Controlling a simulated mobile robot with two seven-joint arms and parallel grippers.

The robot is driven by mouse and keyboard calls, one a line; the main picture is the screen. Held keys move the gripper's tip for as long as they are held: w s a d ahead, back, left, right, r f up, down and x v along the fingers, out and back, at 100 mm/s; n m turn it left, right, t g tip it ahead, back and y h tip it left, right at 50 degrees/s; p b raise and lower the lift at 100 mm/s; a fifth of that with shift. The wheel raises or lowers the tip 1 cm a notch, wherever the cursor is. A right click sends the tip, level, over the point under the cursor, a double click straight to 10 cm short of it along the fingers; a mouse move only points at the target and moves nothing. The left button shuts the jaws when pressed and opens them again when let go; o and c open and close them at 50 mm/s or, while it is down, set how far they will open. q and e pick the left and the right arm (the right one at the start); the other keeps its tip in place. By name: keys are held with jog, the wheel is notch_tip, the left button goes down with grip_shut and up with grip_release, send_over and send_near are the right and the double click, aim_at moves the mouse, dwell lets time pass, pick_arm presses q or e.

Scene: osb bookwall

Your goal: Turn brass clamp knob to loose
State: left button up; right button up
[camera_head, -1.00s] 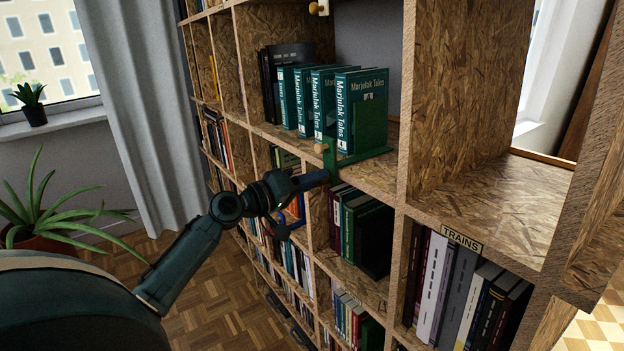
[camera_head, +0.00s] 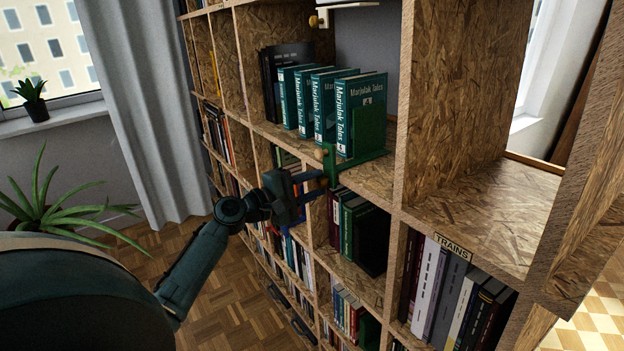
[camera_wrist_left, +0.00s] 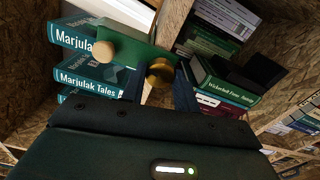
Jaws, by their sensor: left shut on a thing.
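A green metal bookend (camera_head: 369,132) stands on the shelf board at the right end of the teal books, its clamp part at the board's front edge. A pale wooden knob (camera_head: 320,154) sits on its front; it also shows in the left wrist view (camera_wrist_left: 103,51). The brass clamp knob (camera_wrist_left: 160,72) shows below the bookend in the left wrist view, between my fingertips. My left gripper (camera_head: 322,182) reaches in from the left, shut on the brass knob with one finger on each side. In the head view the fingers hide the knob. My right gripper is not in view.
Teal "Marjulak Tales" books (camera_head: 352,112) stand left of the bookend. Dark and green books (camera_head: 362,232) fill the compartment below, close to my fingers. An upright OSB panel (camera_head: 455,100) rises to the right. Open floor (camera_head: 225,290) lies left of the bookcase.

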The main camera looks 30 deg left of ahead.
pick_arm(q)
jog(key=shift+n, duration=1.6)
jog(key=o, duration=1)
jog(key=shift+c, duration=0.2)
jog(key=b+v, duration=0.2)
jog(key=v, duration=1.1)
jog(key=shift+b, duration=0.35)
